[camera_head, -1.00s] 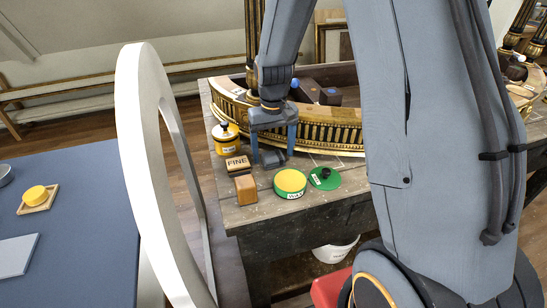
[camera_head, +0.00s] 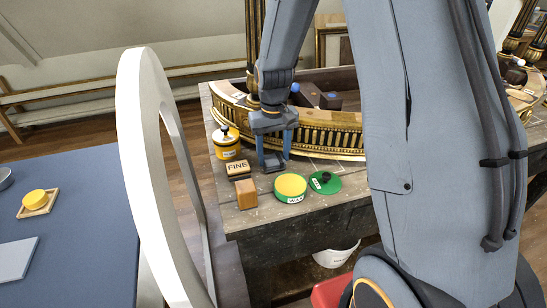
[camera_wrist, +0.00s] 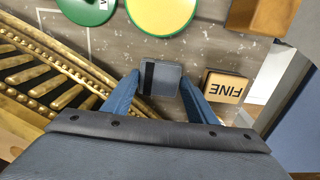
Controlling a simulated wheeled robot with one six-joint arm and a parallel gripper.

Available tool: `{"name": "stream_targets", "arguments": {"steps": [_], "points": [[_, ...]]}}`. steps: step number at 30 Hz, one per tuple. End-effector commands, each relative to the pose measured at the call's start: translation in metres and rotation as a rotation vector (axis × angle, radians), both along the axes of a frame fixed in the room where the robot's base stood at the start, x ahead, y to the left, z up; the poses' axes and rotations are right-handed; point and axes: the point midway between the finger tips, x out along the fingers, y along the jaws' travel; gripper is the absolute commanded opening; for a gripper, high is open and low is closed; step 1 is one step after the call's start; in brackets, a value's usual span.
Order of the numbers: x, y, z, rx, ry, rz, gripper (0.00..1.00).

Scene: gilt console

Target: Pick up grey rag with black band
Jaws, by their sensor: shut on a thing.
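The grey rag with a black band (camera_wrist: 168,80) is a small folded square between my fingers in the wrist view. Its black band runs along the left side. In the head view the rag (camera_head: 273,166) shows as a dark patch at the fingertips, low over the workbench. My gripper (camera_head: 274,158) points down and is shut on the rag, with one finger at each side. In the wrist view the fingers of my gripper (camera_wrist: 160,88) flank its left and right edges. I cannot tell whether the rag touches the bench top.
The FINE block (camera_head: 238,168) and a tan block (camera_head: 246,194) stand left of the gripper. The yellow-topped WAX tin (camera_head: 290,186) and a green disc (camera_head: 325,181) lie in front. A yellow jar (camera_head: 226,142) is at left; the gilt curved rail (camera_head: 330,132) is behind.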

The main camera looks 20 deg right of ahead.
Motion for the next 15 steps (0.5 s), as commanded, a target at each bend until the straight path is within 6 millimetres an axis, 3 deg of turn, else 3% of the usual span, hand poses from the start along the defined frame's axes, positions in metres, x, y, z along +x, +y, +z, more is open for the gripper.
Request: {"name": "stream_targets", "arguments": {"steps": [8,15], "points": [[0.002,0.000,0.036,0.000,-0.006,0.000,0.31],[0.002,0.000,0.094,0.000,-0.008,0.000,0.31]]}}
